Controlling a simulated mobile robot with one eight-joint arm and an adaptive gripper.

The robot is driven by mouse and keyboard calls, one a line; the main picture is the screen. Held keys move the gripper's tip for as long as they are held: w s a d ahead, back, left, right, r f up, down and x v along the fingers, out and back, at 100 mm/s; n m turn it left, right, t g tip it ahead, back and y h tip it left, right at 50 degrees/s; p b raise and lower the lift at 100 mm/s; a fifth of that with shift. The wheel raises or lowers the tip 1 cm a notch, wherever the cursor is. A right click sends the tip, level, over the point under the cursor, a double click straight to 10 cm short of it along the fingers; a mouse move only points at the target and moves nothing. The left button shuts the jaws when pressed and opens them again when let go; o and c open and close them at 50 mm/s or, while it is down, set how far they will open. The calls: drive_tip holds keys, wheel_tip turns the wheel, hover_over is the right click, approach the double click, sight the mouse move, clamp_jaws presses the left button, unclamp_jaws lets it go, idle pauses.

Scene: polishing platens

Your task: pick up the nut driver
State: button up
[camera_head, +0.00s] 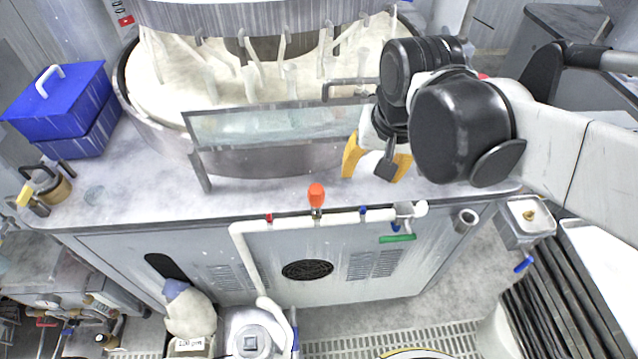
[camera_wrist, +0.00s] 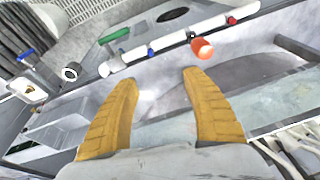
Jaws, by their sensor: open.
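An orange handle (camera_head: 316,195) on a short metal stem stands at the front edge of the platen bench, by the white pipe. It looks like the nut driver, but I cannot be sure. It also shows in the wrist view as an orange cylinder (camera_wrist: 202,48), beyond and to the right of the right fingertip. My gripper (camera_head: 372,176) is open and empty, with yellow fingers pointing down above the bench, right of the orange handle. In the wrist view, the fingers of my gripper (camera_wrist: 160,78) are spread apart with nothing between them. The stem's lower end is hard to make out.
The round polishing platen (camera_head: 150,95) and a clear splash panel (camera_head: 270,128) stand behind the gripper. A white pipe (camera_head: 275,224) with small valves runs along the bench front. A blue box (camera_head: 65,110) and a brass padlock-like item (camera_head: 52,187) sit left. The front bench strip is mostly clear.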

sight(316, 188)
drive_tip(key=w+a+g+p, duration=0.1)
drive_tip(key=a, duration=0.2)
drive_tip(key=a+g+p, duration=0.1)
drive_tip(key=a, duration=0.2)
drive_tip(key=w+a+r+p, duration=0.1)
drive_tip(key=a, duration=0.2)
drive_tip(key=shift+w+a+g+h, duration=0.3)
drive_tip(key=shift+a+g+h, duration=0.05)
drive_tip(key=shift+g+h, duration=0.05)
drive_tip(key=shift+a+f, duration=0.25)
drive_tip(key=shift+a, duration=0.1)
wheel_tip(316, 188, down, 6)
drive_tip(key=shift+r+b, duration=0.2)
drive_tip(key=shift+b, duration=0.3)
drive_tip(key=f+b, duration=0.1)
drive_tip(key=f, duration=0.4)
drive_tip(key=shift+d+f+b, duration=0.1)
drive_tip(key=shift+d+b, duration=0.1)
drive_tip(key=shift+b, duration=0.15)
drive_tip(key=shift+c, duration=0.2)
clamp_jaws()
